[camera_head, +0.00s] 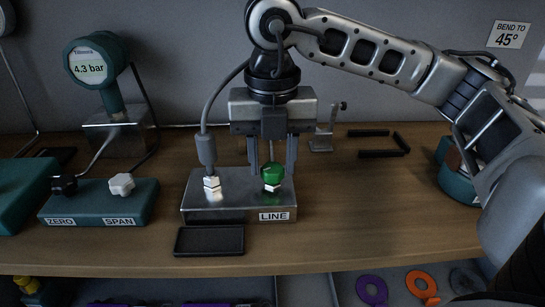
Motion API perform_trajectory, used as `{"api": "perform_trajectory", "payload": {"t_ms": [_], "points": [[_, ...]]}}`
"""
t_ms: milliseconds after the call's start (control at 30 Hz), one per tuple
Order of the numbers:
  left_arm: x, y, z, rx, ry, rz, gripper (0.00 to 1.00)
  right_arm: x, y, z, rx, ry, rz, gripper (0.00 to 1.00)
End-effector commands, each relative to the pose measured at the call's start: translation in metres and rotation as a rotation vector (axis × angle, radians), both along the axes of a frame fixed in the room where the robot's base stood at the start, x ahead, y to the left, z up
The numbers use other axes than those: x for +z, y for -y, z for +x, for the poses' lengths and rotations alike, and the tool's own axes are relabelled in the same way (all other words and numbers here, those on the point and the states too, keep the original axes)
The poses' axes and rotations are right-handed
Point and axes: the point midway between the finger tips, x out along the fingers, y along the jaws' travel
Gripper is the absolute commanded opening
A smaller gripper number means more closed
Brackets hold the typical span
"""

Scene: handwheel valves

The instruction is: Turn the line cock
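The line cock is a green knob (272,174) on a white nut, on top of a grey metal block (232,202) with a LINE label (274,216) on its front. My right gripper (272,163) points straight down over the knob. Its two fingers are apart, one to the left and one to the right of the knob, with a visible gap on each side. Whether the fingertips are level with the knob or behind it is hard to tell. My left gripper is not in view.
A cable runs to a fitting (208,152) on the block's left side. A black tray (209,240) lies in front. A teal block (98,205) with ZERO and SPAN knobs and a gauge (95,62) reading 4.3 bar stand left. Black bars (382,153) lie behind right.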

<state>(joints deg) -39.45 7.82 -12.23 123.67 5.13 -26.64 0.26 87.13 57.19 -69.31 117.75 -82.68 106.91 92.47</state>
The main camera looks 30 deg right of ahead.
Motion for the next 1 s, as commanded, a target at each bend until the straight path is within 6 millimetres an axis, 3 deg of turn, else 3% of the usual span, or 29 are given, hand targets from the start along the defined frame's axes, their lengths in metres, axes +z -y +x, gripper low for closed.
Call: {"api": "perform_trajectory", "payload": {"t_ms": [367, 667, 1000], "points": [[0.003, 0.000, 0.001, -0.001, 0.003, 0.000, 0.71, 0.002, 0.000, 0.000, -0.002, 0.000, 0.000, 0.50], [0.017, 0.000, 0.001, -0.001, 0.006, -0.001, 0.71, 0.020, 0.000, 0.000, -0.002, 0.000, 0.001, 0.50], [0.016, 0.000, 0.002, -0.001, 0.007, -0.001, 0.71, 0.020, 0.000, 0.000, -0.038, -0.001, 0.001, 0.50]]}}
